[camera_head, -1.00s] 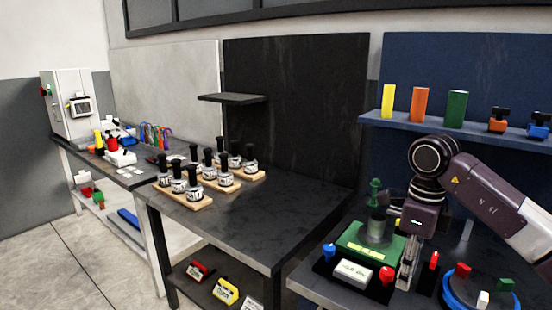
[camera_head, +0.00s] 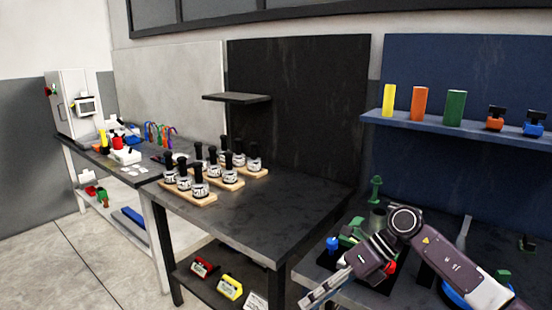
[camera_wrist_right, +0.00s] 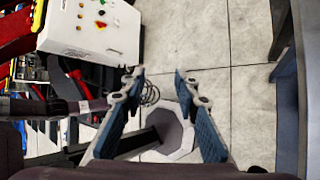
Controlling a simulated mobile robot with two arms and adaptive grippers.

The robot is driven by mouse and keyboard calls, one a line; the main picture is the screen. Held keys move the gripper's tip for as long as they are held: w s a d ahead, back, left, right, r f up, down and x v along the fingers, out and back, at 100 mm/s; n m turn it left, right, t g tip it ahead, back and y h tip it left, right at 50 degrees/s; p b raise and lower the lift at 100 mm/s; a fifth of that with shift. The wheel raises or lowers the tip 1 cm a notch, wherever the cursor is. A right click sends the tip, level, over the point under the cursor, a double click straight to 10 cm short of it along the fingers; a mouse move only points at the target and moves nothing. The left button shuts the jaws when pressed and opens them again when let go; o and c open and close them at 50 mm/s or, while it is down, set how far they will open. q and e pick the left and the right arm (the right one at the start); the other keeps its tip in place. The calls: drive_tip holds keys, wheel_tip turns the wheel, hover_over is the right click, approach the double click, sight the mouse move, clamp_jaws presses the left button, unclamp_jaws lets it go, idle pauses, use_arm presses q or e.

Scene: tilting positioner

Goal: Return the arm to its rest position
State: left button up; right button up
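My right arm reaches in from the lower right of the head view. Its gripper (camera_head: 326,289) hangs past the front edge of the right-hand table, pointing down and left. In the right wrist view, the gripper (camera_wrist_right: 160,82) has its two fingers spread wide with nothing between them; floor shows beyond. The green tilting positioner (camera_head: 349,238) on that table is largely hidden behind my arm. My left gripper is not in view.
The black table (camera_head: 290,215) in the middle carries several black-handled pieces on wooden boards. A blue shelf (camera_head: 455,124) holds coloured cylinders. A white box with buttons (camera_wrist_right: 92,25) shows at the wrist view's upper left. Pale floor (camera_wrist_right: 230,65) is clear.

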drive_tip(key=w+a+f+m+t+y, duration=0.55)
drive_tip(key=f+m+t, duration=0.35)
drive_tip(key=m, duration=0.4)
drive_tip(key=s+d+f+m+t+h, duration=0.1)
drive_tip(key=s+d+f+m+h, duration=0.2)
drive_tip(key=f+m, duration=0.45)
drive_tip(key=d+f+m+t+h, duration=0.2)
drive_tip(key=d+f+m+h, duration=0.3)
drive_tip(key=f, duration=0.6)
drive_tip(key=s+d+f+m+t+h, duration=0.1)
drive_tip(key=s+d+f+m, duration=0.1)
drive_tip(key=d+f+m, duration=0.5)
drive_tip(key=s+d+f+m+g+h, duration=0.2)
drive_tip(key=s+f+m, duration=0.1)
drive_tip(key=s+f, duration=0.85)
drive_tip(key=s+d+f+m+g+h, duration=0.2)
drive_tip(key=s+d+f+g+h, duration=0.1)
drive_tip(key=s+f, duration=0.8)
drive_tip(key=s+f+m+g, duration=0.2)
drive_tip(key=s+f+g, duration=0.1)
drive_tip(key=s, duration=1)
drive_tip(key=s+f+m+g, duration=0.2)
drive_tip(key=s+f, duration=0.1)
drive_tip(key=s, duration=1.1)
drive_tip(key=shift+g+h, duration=0.4)
drive_tip(key=shift+h, duration=0.05)
drive_tip(key=shift+d, duration=0.1)
